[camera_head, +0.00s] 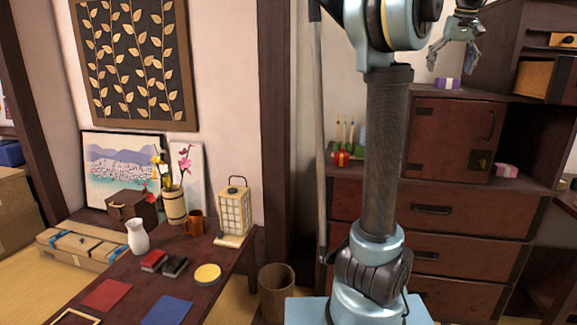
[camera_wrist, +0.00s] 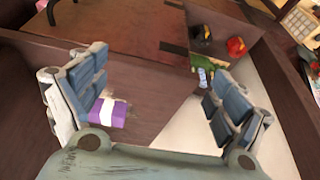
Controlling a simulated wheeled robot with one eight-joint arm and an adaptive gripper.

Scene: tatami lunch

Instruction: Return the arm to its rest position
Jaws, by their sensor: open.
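My gripper (camera_head: 455,55) is raised high at the top right of the head view, in front of the dark wooden cabinet (camera_head: 440,138). In the wrist view my gripper (camera_wrist: 160,110) has its two blue padded fingers spread wide, with nothing held between them. A purple box with a white band (camera_wrist: 108,113) shows beside the left finger in the wrist view and is partly hidden by it. A purple box also sits on the cabinet top below my gripper in the head view (camera_head: 447,83). My arm rises from its base at the centre right.
A low dark table (camera_head: 130,275) at the left holds a white vase (camera_head: 137,237), a lantern (camera_head: 233,212) and several small items. A wooden bin (camera_head: 277,290) stands between table and arm. A pink box (camera_head: 506,170) lies on a cabinet shelf.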

